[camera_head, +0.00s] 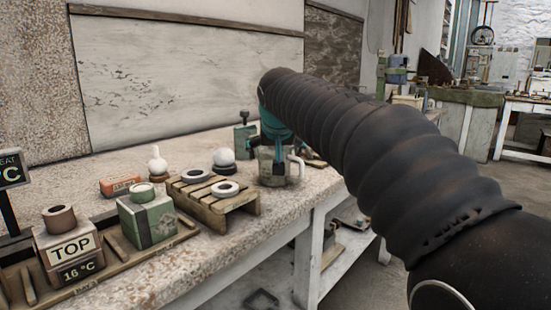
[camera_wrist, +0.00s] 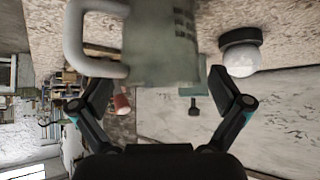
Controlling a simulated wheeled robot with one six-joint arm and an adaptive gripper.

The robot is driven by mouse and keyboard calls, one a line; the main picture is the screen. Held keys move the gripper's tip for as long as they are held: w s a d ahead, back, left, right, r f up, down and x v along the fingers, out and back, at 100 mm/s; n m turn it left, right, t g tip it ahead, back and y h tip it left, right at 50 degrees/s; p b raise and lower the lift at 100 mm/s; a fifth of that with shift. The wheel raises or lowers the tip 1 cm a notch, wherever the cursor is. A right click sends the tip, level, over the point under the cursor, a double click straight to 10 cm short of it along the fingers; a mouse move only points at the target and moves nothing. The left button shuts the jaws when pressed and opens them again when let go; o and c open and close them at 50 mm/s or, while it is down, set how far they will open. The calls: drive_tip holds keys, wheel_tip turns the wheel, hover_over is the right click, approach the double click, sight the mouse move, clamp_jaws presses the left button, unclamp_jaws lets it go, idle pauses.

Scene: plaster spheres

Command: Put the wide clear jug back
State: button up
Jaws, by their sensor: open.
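The wide clear jug (camera_head: 274,167), greyish and see-through with a pale handle on its right, stands upright on the bench in the head view. In the wrist view the jug (camera_wrist: 165,45) fills the upper middle, with its handle to the left. My gripper (camera_wrist: 152,92) is open, one finger on each side of the jug's near edge. Nothing is clamped, and I cannot tell whether either finger touches the jug. In the head view my arm comes in from the right and ends just above the jug; its fingers are hard to make out there.
A white sphere on a dark base (camera_head: 224,158) stands left of the jug. A green box (camera_head: 147,220), an orange block (camera_head: 120,186) and a TOP-labelled block (camera_head: 70,247) are farther left. The bench's front edge is close.

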drive_tip(key=v, duration=0.9)
drive_tip(key=s+d+f+g, duration=0.2)
drive_tip(key=s+d+f, duration=1)
drive_tip(key=s+d, duration=0.15)
drive_tip(key=s+d+f, duration=0.2)
drive_tip(key=s+f, duration=0.6)
drive_tip(key=s+d+f+m+g+h, duration=0.1)
drive_tip(key=s+d+f, duration=0.2)
drive_tip(key=s+f, duration=0.5)
drive_tip(key=shift+f, duration=0.4)
